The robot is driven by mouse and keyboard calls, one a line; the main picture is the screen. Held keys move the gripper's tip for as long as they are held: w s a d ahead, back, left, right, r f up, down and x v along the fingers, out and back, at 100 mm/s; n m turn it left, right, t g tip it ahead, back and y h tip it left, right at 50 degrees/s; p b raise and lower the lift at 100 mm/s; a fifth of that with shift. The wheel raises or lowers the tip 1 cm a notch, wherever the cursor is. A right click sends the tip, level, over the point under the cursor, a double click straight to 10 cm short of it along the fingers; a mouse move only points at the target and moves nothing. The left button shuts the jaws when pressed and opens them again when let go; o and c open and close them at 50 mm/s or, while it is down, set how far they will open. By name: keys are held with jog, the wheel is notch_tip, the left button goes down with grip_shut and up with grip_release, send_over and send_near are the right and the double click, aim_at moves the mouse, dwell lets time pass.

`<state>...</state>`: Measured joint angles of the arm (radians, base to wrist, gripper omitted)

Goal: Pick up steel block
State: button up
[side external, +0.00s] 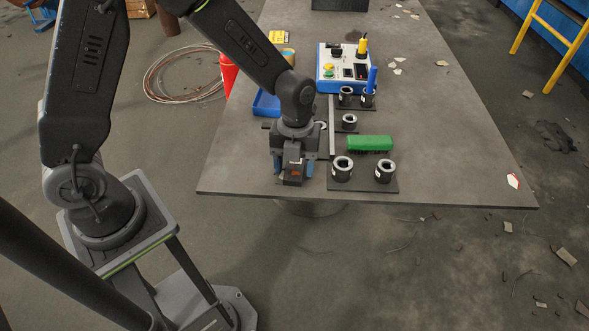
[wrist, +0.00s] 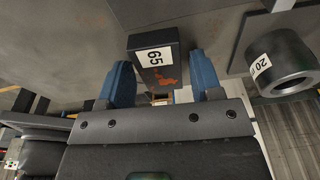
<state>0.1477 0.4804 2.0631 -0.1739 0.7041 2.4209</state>
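The steel block (side external: 292,177) is dark, with an orange mark, near the front edge of the table. In the wrist view the block (wrist: 153,58) shows a white label reading 65 and orange-red marks. My gripper (side external: 293,166) points down over it, with one blue finger on each side. In the wrist view my gripper (wrist: 162,84) has its fingers spread around the block, with a narrow gap visible at the right finger. Contact on the left is hard to tell. The block's underside is hidden.
Black ring pieces (side external: 342,168) stand on a dark plate to the right; one labelled 20 (wrist: 280,67) shows in the wrist view. A green block (side external: 369,143), a blue tray (side external: 265,104) and a control box (side external: 343,72) lie farther back. The table's right side is mostly clear.

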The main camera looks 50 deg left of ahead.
jog(key=c, duration=0.9)
jog(key=shift+c, duration=0.4)
jog(key=shift+r, duration=0.15)
